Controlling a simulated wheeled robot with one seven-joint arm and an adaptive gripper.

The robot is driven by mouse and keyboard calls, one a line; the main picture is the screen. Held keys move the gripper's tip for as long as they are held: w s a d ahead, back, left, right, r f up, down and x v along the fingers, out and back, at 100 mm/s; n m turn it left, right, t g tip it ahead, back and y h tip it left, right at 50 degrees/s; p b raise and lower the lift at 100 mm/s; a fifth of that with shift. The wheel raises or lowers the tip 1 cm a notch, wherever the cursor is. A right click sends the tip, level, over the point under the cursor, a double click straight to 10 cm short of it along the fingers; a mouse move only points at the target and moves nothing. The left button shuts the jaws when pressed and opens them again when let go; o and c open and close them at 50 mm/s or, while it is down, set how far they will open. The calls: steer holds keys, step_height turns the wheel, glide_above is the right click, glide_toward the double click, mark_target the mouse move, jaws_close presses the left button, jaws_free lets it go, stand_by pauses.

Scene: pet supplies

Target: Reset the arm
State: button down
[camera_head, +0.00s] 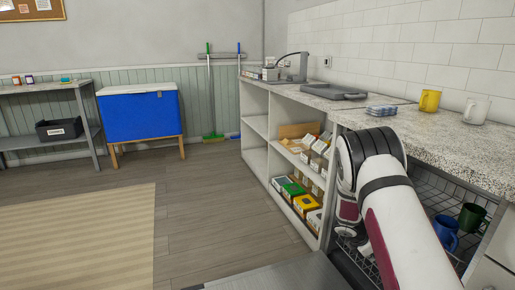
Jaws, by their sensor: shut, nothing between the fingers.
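My arm (400,225) rises from the lower right corner, white with dark red and black parts. It bends at a black-banded joint (372,146) in front of the counter's edge. Past the bend, a dark red and white link (347,208) hangs down beside the open shelves, partly hidden behind the nearer arm link. My gripper cannot be made out in this view. Nothing is seen held by the arm.
The speckled counter (440,145) holds a grey tray (334,92), a yellow mug (429,100) and a white mug (476,111). Wire racks below hold a blue mug (446,232) and a green mug (471,217).

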steer(key=s+a+r+m, duration=0.1)
steer(key=s+r+m, duration=0.2)
steer(key=r, duration=0.5)
steer(key=s+a+r+m, duration=0.2)
steer(key=r+m, duration=0.1)
steer(key=r, duration=0.6)
steer(key=s+a+r+m+g+y, duration=0.1)
steer(key=s+a+r+m, duration=0.2)
steer(key=s+r, duration=0.3)
steer(key=s+a+r+m+y, duration=0.1)
steer(key=s+a+r+m, duration=0.2)
steer(key=s+r, duration=0.4)
steer(key=s+a+r+m+y, duration=0.25)
steer(key=s+a, duration=0.25)
steer(key=s, duration=0.5)
steer(key=s+a+r+m+y, duration=0.1)
steer(key=s+a+m, duration=0.3)
steer(key=s, duration=0.6)
steer(key=s+a+r+m+y, duration=0.1)
steer(key=s+a+y, duration=0.1)
steer(key=s+a, duration=0.6)
step_height(320, 180, up, 31)
steer(key=s+d+t+p, duration=0.1)
steer(key=d+t+p, duration=0.1)
steer(key=p, duration=2.7)
steer(key=shift+s+d+f+t, duration=0.15)
steer(key=shift+s+t, duration=0.25)
steer(key=shift+t, duration=0.2)
